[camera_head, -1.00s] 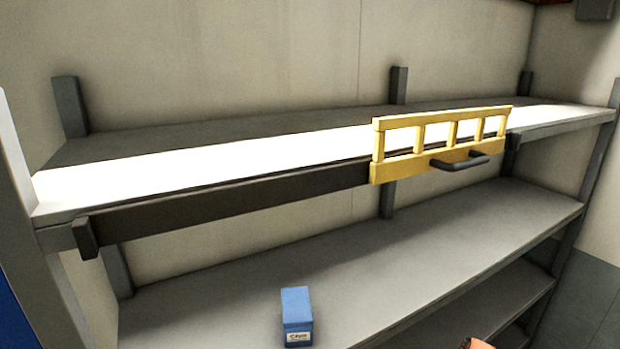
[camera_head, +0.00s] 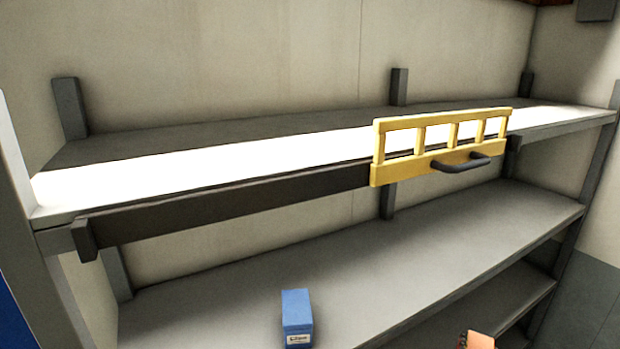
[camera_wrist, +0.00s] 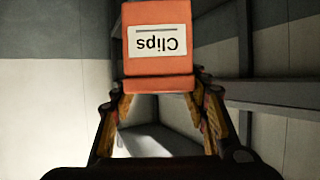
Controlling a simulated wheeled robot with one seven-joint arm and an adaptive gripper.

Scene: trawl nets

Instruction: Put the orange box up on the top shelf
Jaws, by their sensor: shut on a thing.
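The orange box (camera_wrist: 158,68) is between the fingertips of my gripper (camera_wrist: 160,92) in the wrist view. Its white label reads "Clips" and appears upside down. My gripper is shut on it. In the head view only the top of the orange box (camera_head: 478,340) shows at the bottom edge, right of centre, and my gripper is out of that frame. The top shelf (camera_head: 230,155) is bare, with a bright strip of light along it. The box is low in the head view, below the top shelf's front edge.
A yellow rail gate (camera_head: 440,150) with a dark handle stands along the right part of the top shelf's front edge, on a dark rail (camera_head: 230,200). The front left stretch has no gate. A blue box (camera_head: 297,315) stands on the shelf below (camera_head: 400,260).

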